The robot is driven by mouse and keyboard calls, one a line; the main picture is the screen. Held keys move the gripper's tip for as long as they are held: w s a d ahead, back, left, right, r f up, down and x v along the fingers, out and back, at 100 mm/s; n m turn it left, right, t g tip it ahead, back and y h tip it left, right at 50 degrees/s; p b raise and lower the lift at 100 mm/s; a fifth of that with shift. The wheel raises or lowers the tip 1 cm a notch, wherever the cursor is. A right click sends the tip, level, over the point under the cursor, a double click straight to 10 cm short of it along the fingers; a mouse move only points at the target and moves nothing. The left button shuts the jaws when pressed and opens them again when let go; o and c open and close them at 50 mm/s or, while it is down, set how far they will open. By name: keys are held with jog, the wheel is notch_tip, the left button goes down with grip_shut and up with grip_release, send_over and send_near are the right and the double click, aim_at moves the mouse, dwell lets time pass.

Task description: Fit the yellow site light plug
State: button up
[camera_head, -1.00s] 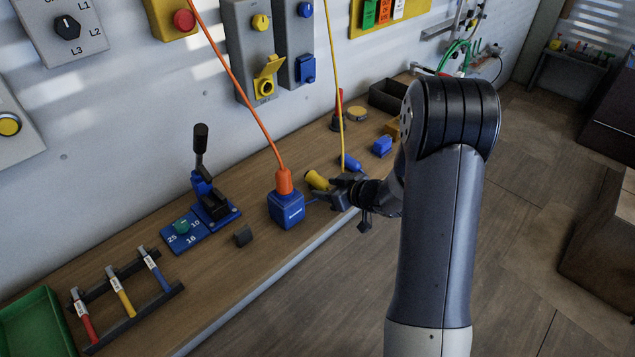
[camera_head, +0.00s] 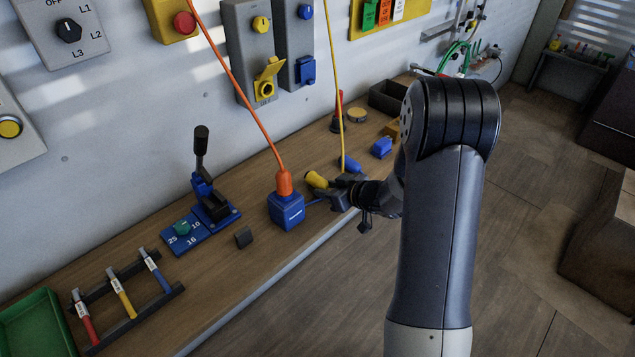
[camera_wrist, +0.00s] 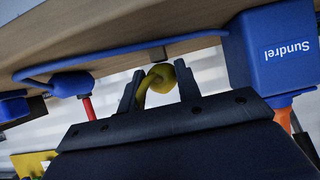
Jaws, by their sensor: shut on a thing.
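The yellow plug (camera_head: 316,180) is above the bench near its front edge, with its yellow cable (camera_head: 338,95) running up out of view. My gripper (camera_head: 333,190) is shut on it. In the wrist view the plug (camera_wrist: 161,78) shows between the two dark fingers of my gripper (camera_wrist: 159,88). The plug's front end is hard to make out. The yellow socket (camera_head: 265,88) is on a grey wall box, with its yellow lid raised. My gripper and the plug are well below the socket and to its right, apart from it.
A blue box with an orange cable (camera_head: 287,209) stands just left of my gripper. A blue socket (camera_head: 307,71) is right of the yellow one. Blue connectors (camera_head: 382,147) and a dark tray (camera_head: 388,97) lie further along the bench. A lever tool (camera_head: 210,200) stands left.

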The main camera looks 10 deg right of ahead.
notch_tip(320, 180, up, 6)
jog(key=p, duration=0.5)
jog(key=shift+f, duration=0.1)
